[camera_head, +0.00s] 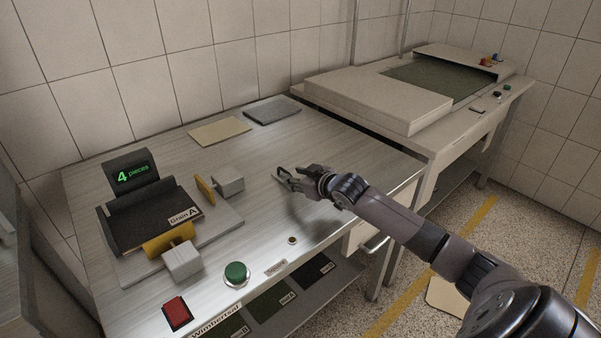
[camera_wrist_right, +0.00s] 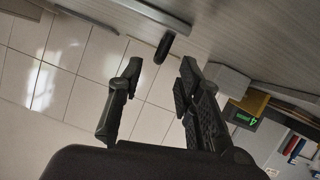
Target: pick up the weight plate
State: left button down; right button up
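My right gripper (camera_head: 285,179) is over the steel table, to the right of the scale. In the right wrist view its two fingers (camera_wrist_right: 160,85) are spread, with nothing between them. A small dark, thick disc-like thing (camera_wrist_right: 164,47) shows nearly edge-on just beyond the fingertips; it looks like the weight plate. It appears apart from both fingers. In the head view I cannot tell it from the dark fingers. My left gripper is not in view.
The scale (camera_head: 150,222) reads "4 pieces" and has grey blocks beside it. A tan pad (camera_head: 219,131) and a grey pad (camera_head: 271,110) lie at the back. A green button (camera_head: 237,273) and red button (camera_head: 177,313) are at the front. A cream machine (camera_head: 380,100) stands right.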

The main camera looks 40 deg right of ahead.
aim_at(286, 172)
jog(key=shift+r+x, duration=0.2)
jog(key=shift+x, duration=2.35)
jog(key=shift+c, duration=0.3)
grip_shut()
jog(key=shift+w+r, duration=0.15)
jog(key=shift+r, duration=0.05)
